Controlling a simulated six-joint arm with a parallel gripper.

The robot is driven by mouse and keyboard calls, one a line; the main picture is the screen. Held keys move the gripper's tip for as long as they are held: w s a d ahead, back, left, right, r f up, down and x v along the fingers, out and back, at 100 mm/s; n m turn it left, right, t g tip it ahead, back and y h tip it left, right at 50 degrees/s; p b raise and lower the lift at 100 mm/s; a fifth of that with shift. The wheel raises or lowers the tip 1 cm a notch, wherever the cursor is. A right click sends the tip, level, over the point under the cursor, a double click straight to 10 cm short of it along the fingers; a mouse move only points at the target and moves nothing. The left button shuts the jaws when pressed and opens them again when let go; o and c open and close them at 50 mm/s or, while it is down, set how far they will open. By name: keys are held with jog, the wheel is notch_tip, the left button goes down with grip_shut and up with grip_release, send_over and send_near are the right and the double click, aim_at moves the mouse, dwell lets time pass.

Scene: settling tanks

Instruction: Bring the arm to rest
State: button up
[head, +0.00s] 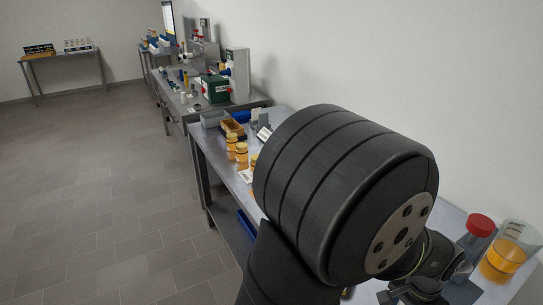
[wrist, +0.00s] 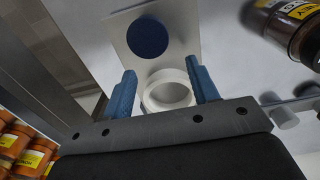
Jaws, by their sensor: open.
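My gripper (wrist: 161,66) is open, with its two blue fingers spread apart in the wrist view. A white ring-shaped piece (wrist: 148,100) shows between or beyond the fingers; I cannot tell its depth from them. Behind it is a pale card or plate (wrist: 178,30) with a dark blue disc (wrist: 147,37). In the head view my black arm fills the middle right, and only part of the gripper end (head: 418,286) shows at the lower right. The fingertips are not clear there.
Orange jars (head: 231,146) stand farther along the bench (head: 212,150). A labelled jar (wrist: 297,25) shows top right in the wrist view. The floor at left is clear.

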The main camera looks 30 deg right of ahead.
jog(key=d, duration=0.7)
jog(key=shift+d+r, duration=0.15)
jog(key=shift+d, duration=0.2)
notch_tip(320, 180, up, 17)
jog(key=w+a+r+n, duration=0.1)
jog(key=w+a, duration=0.2)
jog(key=w, duration=0.2)
jog(key=shift+a+h, duration=0.3)
jog(key=shift+s, duration=0.15)
jog(key=s+d+f+m, duration=0.1)
jog(key=s+d+f, duration=0.15)
jog(key=s, duration=0.25)
jog(key=f, duration=1.4)
jog(key=shift+w+d, duration=0.15)
jog(key=shift+d, duration=0.25)
jog(key=shift+r, duration=0.1)
